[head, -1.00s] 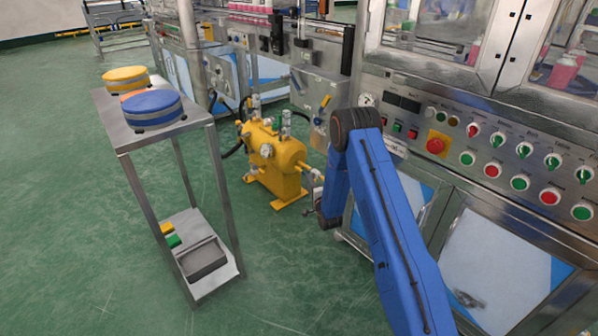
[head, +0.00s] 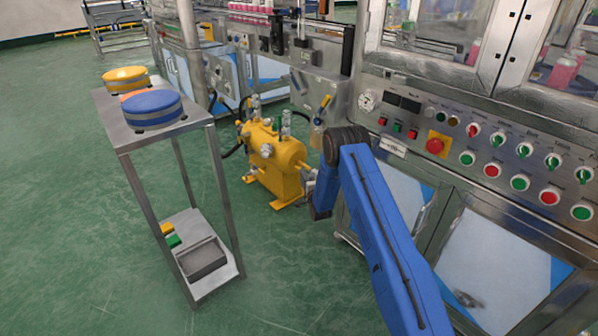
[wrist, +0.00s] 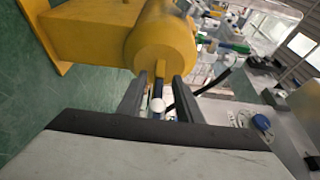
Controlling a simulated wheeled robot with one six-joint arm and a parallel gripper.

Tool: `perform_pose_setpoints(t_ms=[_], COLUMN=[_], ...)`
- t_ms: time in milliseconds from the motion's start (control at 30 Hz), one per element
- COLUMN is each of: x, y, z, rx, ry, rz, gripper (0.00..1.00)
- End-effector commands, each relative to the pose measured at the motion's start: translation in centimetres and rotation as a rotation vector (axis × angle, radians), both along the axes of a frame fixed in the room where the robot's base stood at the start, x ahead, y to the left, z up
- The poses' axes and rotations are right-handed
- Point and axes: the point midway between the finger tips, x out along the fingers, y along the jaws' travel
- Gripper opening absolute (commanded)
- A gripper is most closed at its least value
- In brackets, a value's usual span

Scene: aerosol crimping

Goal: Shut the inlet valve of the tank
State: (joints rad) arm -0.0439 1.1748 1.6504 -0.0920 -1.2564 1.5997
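The yellow tank (head: 277,155) stands on the floor beside the machine, with a short pipe and fitting (head: 309,172) at its right end, partly hidden by my arm. In the wrist view the tank's rounded end (wrist: 163,42) is close ahead. My gripper's two dark fingers are apart, on either side of the stub. A small white round part (wrist: 157,104) shows between them; I cannot tell whether a finger touches it. The valve's handle is not clearly visible. In the head view my gripper is hidden.
A metal stand (head: 205,131) with blue and yellow round discs on top stands left of the tank. The machine's control panel (head: 470,140) and cabinets are on the right. A dark hose (wrist: 213,80) passes right of my fingers. Green floor is open at front left.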

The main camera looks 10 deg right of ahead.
Motion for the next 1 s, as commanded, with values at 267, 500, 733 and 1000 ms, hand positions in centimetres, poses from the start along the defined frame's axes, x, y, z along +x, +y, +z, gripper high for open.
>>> perform_pose_setpoints(t_ms=[267,500,733,1000], x=[4.6,6.6,7.0,6.9], y=[0.6,0.8,0.9,0.9], z=[0.0,-0.1,0.0,0.0], rx=[0.000,0.000,0.000,0.000], ry=[-0.001,0.001,0.001,0.001], rz=[0.000,0.000,0.000,0.000], gripper=[0.32,0.32,0.32,0.00])
